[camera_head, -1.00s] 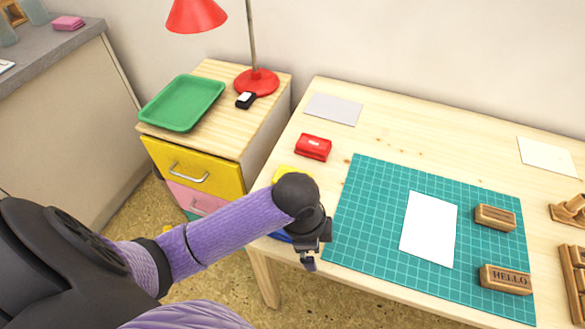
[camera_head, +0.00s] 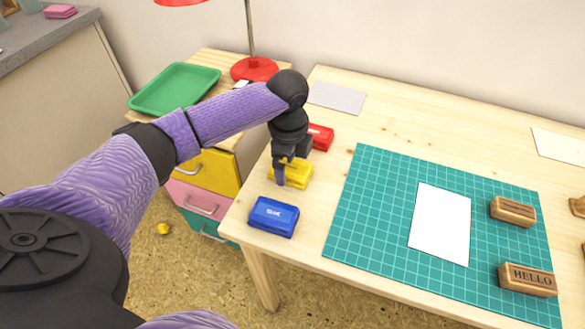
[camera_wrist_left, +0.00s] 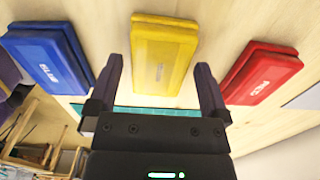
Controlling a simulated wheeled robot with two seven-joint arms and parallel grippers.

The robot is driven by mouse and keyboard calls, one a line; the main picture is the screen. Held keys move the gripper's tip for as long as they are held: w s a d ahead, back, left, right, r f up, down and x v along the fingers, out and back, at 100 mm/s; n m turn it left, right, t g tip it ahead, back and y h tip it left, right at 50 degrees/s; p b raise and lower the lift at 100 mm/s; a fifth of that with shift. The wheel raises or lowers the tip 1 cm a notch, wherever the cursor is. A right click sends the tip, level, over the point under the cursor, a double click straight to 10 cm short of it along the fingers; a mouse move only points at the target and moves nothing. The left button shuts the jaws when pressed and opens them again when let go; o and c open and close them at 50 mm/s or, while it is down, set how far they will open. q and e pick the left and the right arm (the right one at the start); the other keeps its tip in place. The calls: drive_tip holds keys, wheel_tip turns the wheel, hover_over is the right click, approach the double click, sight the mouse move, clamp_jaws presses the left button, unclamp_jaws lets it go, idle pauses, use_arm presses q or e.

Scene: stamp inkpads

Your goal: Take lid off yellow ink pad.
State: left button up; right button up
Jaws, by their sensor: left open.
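The yellow ink pad (camera_head: 296,174) lies on the left part of the wooden table, between the blue and red pads. Its lid is on in the left wrist view, where the yellow pad (camera_wrist_left: 163,58) is centred ahead of the fingers. My left gripper (camera_head: 281,180) is over the yellow pad and partly hides it in the head view. In the left wrist view its two fingers (camera_wrist_left: 159,80) are spread wide with nothing between them. I cannot tell the exact height of the fingertips above the pad. My right gripper is not in view.
The blue ink pad (camera_head: 273,217) is nearer the front edge, and the red ink pad (camera_head: 321,137) is just behind. A green cutting mat (camera_head: 365,200) with white paper (camera_head: 440,224) and wooden stamps (camera_head: 513,210) lies to the right. A drawer unit with a green tray (camera_head: 176,88) stands left.

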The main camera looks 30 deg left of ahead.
use_arm(q)
drive_tip(key=c, duration=0.9)
drive_tip(key=shift+c, duration=0.9)
